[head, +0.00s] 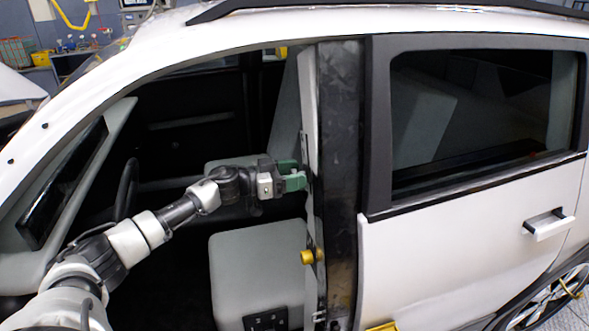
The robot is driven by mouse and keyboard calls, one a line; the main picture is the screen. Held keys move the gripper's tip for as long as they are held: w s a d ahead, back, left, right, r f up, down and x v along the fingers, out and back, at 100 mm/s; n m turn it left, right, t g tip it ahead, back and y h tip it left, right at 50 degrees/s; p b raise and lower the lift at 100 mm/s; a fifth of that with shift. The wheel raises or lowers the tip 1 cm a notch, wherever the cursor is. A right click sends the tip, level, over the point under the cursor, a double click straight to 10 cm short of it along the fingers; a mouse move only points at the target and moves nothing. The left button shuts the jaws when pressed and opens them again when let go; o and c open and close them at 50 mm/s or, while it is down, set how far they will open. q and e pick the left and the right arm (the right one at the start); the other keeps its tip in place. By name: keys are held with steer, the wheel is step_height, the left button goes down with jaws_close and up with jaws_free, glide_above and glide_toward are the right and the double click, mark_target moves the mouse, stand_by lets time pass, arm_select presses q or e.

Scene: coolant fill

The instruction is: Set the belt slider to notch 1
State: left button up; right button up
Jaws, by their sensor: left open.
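My left gripper (303,174) reaches through the open front door space of the white car. Its green fingers are open, with the tips at the inner face of the door pillar (340,190). A narrow dark strip (304,146) shows on the pillar just above the fingers; it may be part of the belt slider's rail. The slider itself and its notches cannot be made out, and the fingers cover that part of the pillar. I cannot tell whether the fingers touch anything. My right gripper is not in view.
A yellow knob (312,256) sticks out low on the pillar, below the gripper. The grey front seat (255,265) stands beside it. The steering wheel (127,188) is at the left. The closed rear door (460,260) is right of the pillar, and the roof edge runs above.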

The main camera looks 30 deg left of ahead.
mark_target(311, 190)
arm_select(q)
steer(key=shift+w+d, duration=0.1)
steer(key=shift+d, duration=0.05)
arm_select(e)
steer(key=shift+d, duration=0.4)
arm_select(q)
jaws_close()
steer(key=f, duration=0.2)
steer(key=d+f+b, duration=0.1)
steer(key=f, duration=0.1)
steer(key=shift+s, duration=0.4)
steer(key=shift+f, duration=0.2)
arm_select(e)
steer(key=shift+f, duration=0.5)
arm_select(q)
steer(key=shift+c, duration=1.2)
jaws_free()
steer(key=shift+s, duration=0.1)
steer(key=shift+o, duration=1.2)
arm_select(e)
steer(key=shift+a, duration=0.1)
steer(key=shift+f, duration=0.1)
